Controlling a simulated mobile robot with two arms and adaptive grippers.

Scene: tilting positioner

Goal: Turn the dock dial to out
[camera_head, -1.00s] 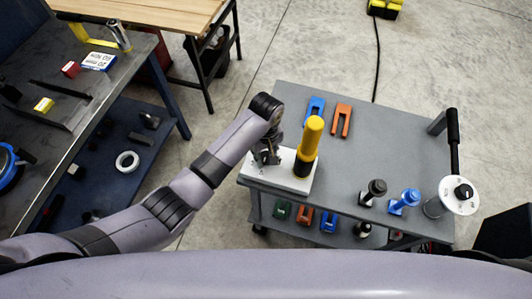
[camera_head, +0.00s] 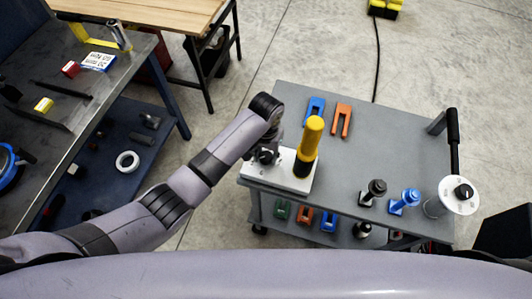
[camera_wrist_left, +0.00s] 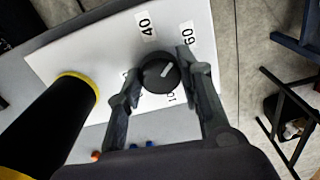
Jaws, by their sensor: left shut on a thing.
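A black round dial (camera_wrist_left: 158,77) with a white pointer mark sits on a white plate (camera_wrist_left: 80,48) printed with 40, 60 and other, partly hidden numbers. My left gripper (camera_wrist_left: 157,87) is shut on this dial, one finger on each side. In the head view the dial (camera_head: 265,156) shows beside my left gripper (camera_head: 270,147), on the white plate at the cart's left corner. Another black dial (camera_head: 463,191) sits on a round white disc (camera_head: 449,203) at the cart's right; its labels are too small to read. I cannot tell which dial is the dock dial. My right gripper is out of view.
A tall yellow and black post (camera_head: 311,140) stands right next to the gripped dial. Blue (camera_head: 315,110) and orange (camera_head: 342,118) forked pieces lie behind it on the grey cart (camera_head: 345,185). Black (camera_head: 373,192) and blue (camera_head: 405,201) knobbed pieces stand at the cart's front right.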

